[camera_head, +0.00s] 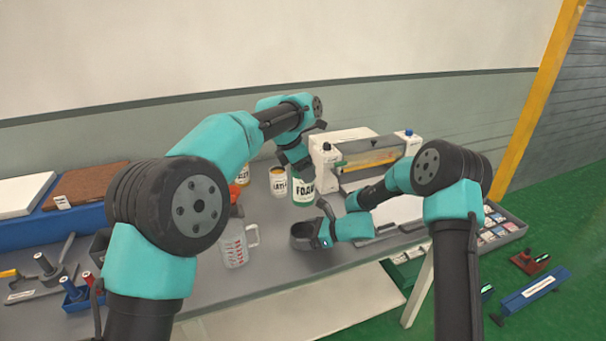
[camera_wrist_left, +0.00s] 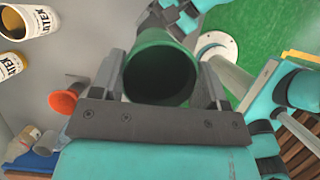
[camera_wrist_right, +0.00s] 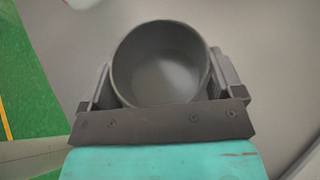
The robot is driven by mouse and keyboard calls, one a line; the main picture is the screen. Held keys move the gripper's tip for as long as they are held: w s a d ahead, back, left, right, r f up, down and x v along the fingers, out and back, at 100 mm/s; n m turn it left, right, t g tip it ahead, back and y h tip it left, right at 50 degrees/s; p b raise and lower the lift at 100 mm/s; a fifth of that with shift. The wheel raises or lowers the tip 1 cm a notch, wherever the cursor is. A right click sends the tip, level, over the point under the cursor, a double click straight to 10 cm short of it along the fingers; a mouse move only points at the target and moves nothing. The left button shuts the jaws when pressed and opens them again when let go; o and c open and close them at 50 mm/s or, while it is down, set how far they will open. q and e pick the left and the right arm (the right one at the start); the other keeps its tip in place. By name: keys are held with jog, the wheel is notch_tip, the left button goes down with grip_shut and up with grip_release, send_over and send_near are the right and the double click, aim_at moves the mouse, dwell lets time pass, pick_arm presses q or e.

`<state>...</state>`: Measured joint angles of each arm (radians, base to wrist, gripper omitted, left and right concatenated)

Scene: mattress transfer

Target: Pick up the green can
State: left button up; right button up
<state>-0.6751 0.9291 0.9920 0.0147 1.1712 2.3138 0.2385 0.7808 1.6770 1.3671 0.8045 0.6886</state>
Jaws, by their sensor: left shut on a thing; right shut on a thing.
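The green can (camera_head: 303,199), with a white "FOAM" label, stands upright at the middle of the bench. My left gripper (camera_head: 301,163) reaches it from above and is shut on it. In the left wrist view the open-topped green can (camera_wrist_left: 162,72) sits between both fingers. I cannot tell whether its base touches the bench. My right gripper (camera_head: 325,228) is shut on a dark grey cup (camera_head: 303,241) low over the front of the bench. In the right wrist view the empty round cup (camera_wrist_right: 160,62) fills the space between the fingers.
A white and orange latex can (camera_head: 279,183) stands just left of the green can. A clear measuring jug (camera_head: 236,246) stands front left. A white roller machine (camera_head: 357,158) is behind on the right. Tools, blue trays and a parts tray (camera_head: 511,230) take the bench ends.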

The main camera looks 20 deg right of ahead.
pick_arm(q)
jog(key=shift+r, duration=0.45)
jog(key=shift+r, duration=0.1)
dwell(0.6)
pick_arm(e)
jog(key=o, duration=0.9)
jog(key=shift+d, duration=0.1)
jog(key=shift+v, duration=5.95)
jog(key=shift+r, duration=0.1)
